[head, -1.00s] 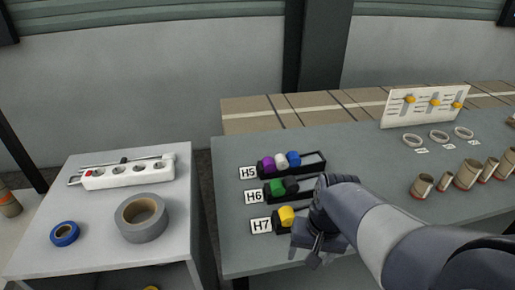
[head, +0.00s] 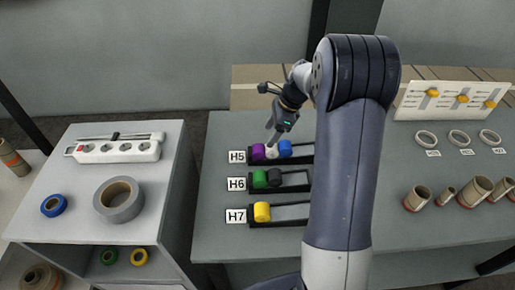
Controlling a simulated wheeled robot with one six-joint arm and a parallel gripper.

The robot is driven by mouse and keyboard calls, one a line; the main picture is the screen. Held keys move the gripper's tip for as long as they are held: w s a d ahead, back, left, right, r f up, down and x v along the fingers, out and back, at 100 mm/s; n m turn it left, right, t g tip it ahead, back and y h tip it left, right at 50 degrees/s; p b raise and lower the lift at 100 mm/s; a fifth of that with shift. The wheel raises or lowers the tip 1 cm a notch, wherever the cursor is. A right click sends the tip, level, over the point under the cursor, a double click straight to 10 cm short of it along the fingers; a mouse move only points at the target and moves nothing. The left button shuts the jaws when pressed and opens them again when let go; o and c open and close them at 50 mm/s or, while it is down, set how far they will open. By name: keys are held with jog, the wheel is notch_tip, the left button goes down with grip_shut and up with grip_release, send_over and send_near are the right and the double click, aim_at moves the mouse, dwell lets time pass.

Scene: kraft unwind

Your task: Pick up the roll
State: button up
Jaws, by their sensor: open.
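My gripper (head: 272,141) is over the H5 rack (head: 304,160), pointing down at the white roll (head: 271,153). It is open; whether its fingers touch or surround that roll cannot be told at this size. A purple roll (head: 258,152) is on the left in the same rack and a blue roll (head: 285,148) on the right. The H6 rack (head: 298,187) holds a green roll (head: 260,179) and a black roll (head: 274,177). The H7 rack (head: 290,224) holds a yellow roll (head: 262,212). My arm covers the right ends of the racks.
The left table (head: 90,225) holds a grey tape roll (head: 131,209), a blue tape roll (head: 47,210) and a power strip (head: 120,152). A gap separates the tables. Cardboard cores (head: 480,190), white rings (head: 459,138) and a slider board (head: 445,101) stand on the right.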

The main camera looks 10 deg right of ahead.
aim_at(261, 147)
jog(key=p+x, duration=0.1)
jog(key=x, duration=0.7)
jog(key=shift+a+f+p, duration=0.1)
jog(key=shift+p, duration=0.25)
jog(key=c, duration=1)
